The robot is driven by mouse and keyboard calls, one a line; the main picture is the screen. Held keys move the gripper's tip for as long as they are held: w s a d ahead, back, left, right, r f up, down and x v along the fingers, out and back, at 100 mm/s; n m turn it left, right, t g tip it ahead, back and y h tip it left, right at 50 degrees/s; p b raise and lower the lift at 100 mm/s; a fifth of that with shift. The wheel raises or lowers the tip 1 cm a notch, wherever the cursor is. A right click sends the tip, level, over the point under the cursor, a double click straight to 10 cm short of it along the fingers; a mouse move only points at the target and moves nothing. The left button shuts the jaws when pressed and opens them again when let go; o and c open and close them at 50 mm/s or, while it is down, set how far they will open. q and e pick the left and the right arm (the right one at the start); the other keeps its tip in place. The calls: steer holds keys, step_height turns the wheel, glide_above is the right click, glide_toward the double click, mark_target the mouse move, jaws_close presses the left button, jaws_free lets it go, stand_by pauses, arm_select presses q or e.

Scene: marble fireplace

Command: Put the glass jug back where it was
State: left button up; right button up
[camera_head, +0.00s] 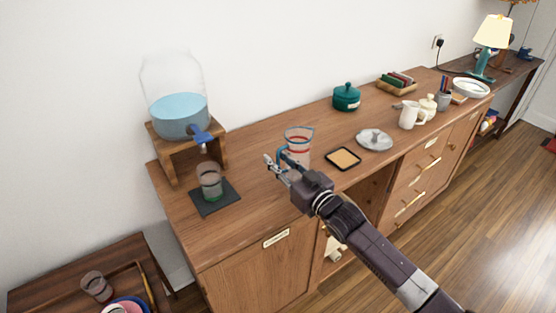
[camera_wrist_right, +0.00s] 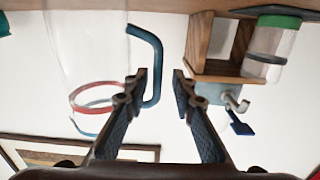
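The glass jug (camera_head: 299,148) is clear, with a blue rim, a red band and a blue handle. It appears upright on the wooden sideboard (camera_head: 245,229); my gripper partly hides its base. In the right wrist view, which is upside down, the jug (camera_wrist_right: 88,60) is at the left. My right gripper (camera_head: 277,163) is at the jug's handle side. In the wrist view its fingertips (camera_wrist_right: 160,84) are apart, with the blue handle (camera_wrist_right: 157,62) showing in the gap, closer to the left finger. No firm grip shows. My left gripper is not in view.
A water dispenser (camera_head: 180,113) on a wooden stand is left of the jug, with a tumbler (camera_head: 209,180) on a dark mat (camera_head: 229,203) before it. A square coaster (camera_head: 343,159), grey dish (camera_head: 374,140), green pot (camera_head: 346,98) and cream pitcher (camera_head: 408,116) are to the right.

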steer(key=shift+r, duration=0.25)
steer(key=v, duration=1.2)
